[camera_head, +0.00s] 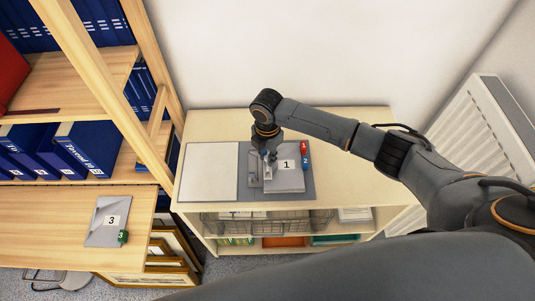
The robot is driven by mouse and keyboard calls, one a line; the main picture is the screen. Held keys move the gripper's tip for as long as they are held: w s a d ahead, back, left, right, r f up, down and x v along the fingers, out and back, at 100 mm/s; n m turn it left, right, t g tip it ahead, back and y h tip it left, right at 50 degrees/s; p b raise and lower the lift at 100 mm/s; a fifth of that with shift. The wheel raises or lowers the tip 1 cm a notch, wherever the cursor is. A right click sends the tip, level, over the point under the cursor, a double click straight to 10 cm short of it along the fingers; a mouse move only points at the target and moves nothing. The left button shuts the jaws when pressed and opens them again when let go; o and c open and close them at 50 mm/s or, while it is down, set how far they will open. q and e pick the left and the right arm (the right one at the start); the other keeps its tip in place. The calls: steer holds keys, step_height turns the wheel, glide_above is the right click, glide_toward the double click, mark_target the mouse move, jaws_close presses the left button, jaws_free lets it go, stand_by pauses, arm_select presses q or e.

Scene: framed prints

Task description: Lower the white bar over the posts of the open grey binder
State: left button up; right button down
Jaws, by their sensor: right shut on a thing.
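The open grey binder (244,180) lies flat on top of a low wooden cabinet. Its left side is a pale panel, and its right side carries grey sheets (290,180) with a label "1". My right gripper (268,156) points down over the binder, near the left edge of the sheets. It is shut on a light, narrow piece that looks like the white bar (254,170). The posts are hidden or too small to make out, so I cannot tell whether the bar touches them. My left gripper is not in view.
Red and blue tabs (304,154) stand at the sheets' right edge. The low cabinet (350,170) has free top to the right. A wooden shelf with blue binders (85,148) is on the left; a grey packet marked 3 (105,228) lies there. A radiator (470,135) stands right.

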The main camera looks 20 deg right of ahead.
steer(key=shift+f+b, duration=0.4)
steer(key=shift+f, duration=0.45)
steer(key=c, duration=1.2)
jaws_free()
steer(key=shift+o, duration=0.2)
step_height(320, 180, up, 7)
steer(key=p, duration=0.7)
steer(key=shift+r, duration=0.1)
